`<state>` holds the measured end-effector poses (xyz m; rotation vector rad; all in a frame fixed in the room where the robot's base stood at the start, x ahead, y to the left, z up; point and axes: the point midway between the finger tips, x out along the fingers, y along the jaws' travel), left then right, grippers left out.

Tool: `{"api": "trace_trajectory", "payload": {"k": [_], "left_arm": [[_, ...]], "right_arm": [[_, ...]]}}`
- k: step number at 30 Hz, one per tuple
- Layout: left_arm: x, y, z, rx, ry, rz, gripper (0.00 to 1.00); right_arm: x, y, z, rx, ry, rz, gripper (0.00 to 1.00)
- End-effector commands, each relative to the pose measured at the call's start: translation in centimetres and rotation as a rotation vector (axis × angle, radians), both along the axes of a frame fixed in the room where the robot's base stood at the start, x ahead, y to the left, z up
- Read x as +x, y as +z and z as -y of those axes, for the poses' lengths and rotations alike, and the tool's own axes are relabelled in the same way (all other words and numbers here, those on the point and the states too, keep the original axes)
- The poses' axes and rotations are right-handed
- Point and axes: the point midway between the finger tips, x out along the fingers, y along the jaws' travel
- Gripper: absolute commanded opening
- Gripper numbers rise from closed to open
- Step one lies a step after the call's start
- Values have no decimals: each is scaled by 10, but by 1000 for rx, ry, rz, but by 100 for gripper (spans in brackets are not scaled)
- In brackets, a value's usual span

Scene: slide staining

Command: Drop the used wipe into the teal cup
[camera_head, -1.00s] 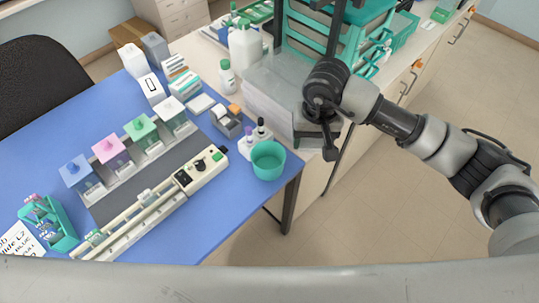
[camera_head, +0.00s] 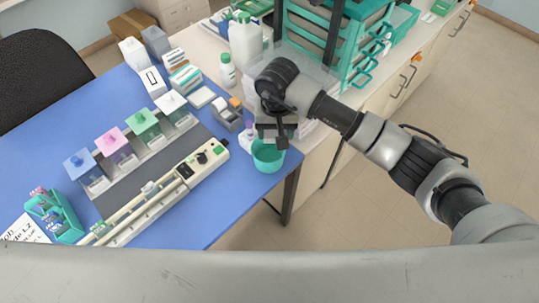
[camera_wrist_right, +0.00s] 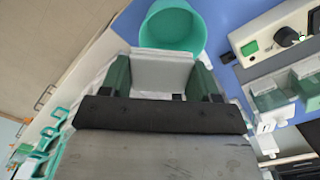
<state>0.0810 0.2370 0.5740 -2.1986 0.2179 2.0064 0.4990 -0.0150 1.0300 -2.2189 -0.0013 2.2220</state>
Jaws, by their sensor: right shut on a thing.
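The teal cup (camera_head: 267,160) stands near the right corner of the blue table, and its rim and inside also show at the top of the right wrist view (camera_wrist_right: 172,27). My right gripper (camera_head: 277,138) is above the cup in the head view. In the right wrist view (camera_wrist_right: 160,75) its two fingers are shut on a pale grey-white wipe (camera_wrist_right: 160,72), which spans the gap between them. The wipe's far edge appears just short of the cup's rim in that view; its height above the cup is hard to tell. My left gripper is not in view.
The long cream device (camera_head: 165,195) lies left of the cup. A tape dispenser (camera_head: 227,112) and a small rack with bottles (camera_head: 247,137) stand close by the cup. Staining jars with coloured lids (camera_head: 143,125) stand farther left. A white bottle (camera_head: 245,40) stands behind.

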Motion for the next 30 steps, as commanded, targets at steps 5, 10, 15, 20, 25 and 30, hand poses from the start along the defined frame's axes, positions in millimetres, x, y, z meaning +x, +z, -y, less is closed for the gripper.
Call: {"api": "trace_trajectory", "payload": {"k": [5, 10, 15, 20, 25, 30], "left_arm": [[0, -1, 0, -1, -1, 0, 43], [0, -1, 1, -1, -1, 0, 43], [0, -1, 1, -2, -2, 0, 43], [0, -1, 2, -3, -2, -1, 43], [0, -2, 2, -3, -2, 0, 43], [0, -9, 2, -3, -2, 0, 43]], "right_arm": [[0, -5, 0, 0, 0, 0, 39], [0, -5, 0, 0, 0, 0, 39], [0, -5, 0, 0, 0, 0, 83], [0, -5, 0, 0, 0, 0, 91], [0, -4, 0, 0, 0, 1, 91], [1, 10, 0, 2, 1, 5, 91]]}}
